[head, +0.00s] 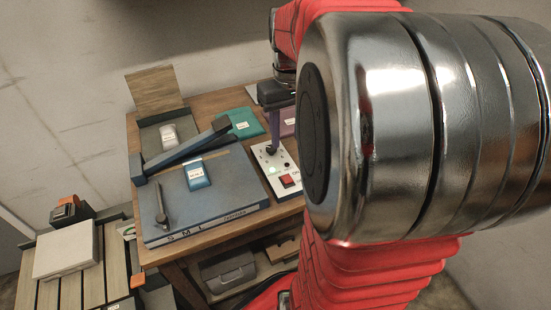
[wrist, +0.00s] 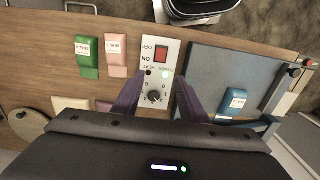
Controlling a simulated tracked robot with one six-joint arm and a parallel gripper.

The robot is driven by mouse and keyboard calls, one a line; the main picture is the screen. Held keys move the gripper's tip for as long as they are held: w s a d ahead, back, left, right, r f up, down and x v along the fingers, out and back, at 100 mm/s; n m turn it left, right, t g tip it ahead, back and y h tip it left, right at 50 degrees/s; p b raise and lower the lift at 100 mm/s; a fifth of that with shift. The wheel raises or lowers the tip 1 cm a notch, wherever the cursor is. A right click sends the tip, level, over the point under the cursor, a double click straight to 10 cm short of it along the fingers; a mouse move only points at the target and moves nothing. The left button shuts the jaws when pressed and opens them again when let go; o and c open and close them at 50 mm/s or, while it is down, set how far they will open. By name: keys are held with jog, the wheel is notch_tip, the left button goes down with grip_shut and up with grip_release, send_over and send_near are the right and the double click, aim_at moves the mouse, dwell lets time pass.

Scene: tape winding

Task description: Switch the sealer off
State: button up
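The sealer's white control panel (wrist: 173,51) shows in the wrist view with OFF and ON lettering. It carries a red switch (wrist: 161,53), a round dark knob (wrist: 154,96) and a pale green light. In the head view the panel (head: 264,159) lies right of the blue board, with the red switch (head: 290,181) at its near end and the green light (head: 272,170) glowing. My gripper (wrist: 157,90) is open, its purple fingers on either side of the knob and apart from the switch. The head view shows my gripper (head: 273,130) partly, over the panel's far part.
A blue board (head: 229,192) with a long lever arm (head: 188,148) and a blue block (head: 195,174) lies left of the panel. Green (wrist: 88,58) and pink (wrist: 116,58) labelled pieces lie on the wooden table (wrist: 35,60). My arm hides much of the head view's right side.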

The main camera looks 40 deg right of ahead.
aim_at(285, 176)
notch_tip(285, 176, down, 14)
jog(key=shift+r, duration=0.15)
dwell(0.6)
jog(key=shift+c, duration=0.6)
